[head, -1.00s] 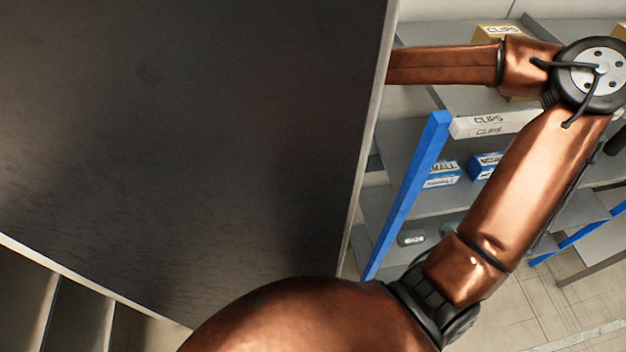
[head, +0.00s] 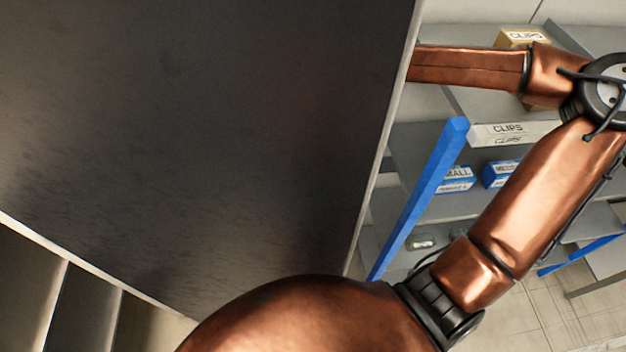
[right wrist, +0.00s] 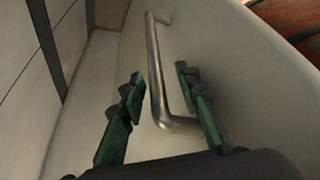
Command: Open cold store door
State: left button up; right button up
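A large dark door panel (head: 200,130) fills the left and middle of the head view. Its pale edge runs down right of centre. My right arm reaches behind that edge, so its gripper is hidden there. In the right wrist view a metal bar handle (right wrist: 156,75) stands on a pale door face (right wrist: 225,60). My right gripper (right wrist: 160,80) is open, with one green-padded finger on each side of the handle. Gaps show between the fingers and the bar, so it does not look gripped. My left gripper is in neither view.
Tiled floor (head: 510,325) shows at lower right. Pale and dark panels (head: 85,310) lie at lower left.

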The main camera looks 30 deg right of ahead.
jog(key=v, duration=1.1)
jog(key=shift+d, duration=0.3)
jog(key=shift+w+a, duration=0.1)
jog(key=shift+w, duration=0.05)
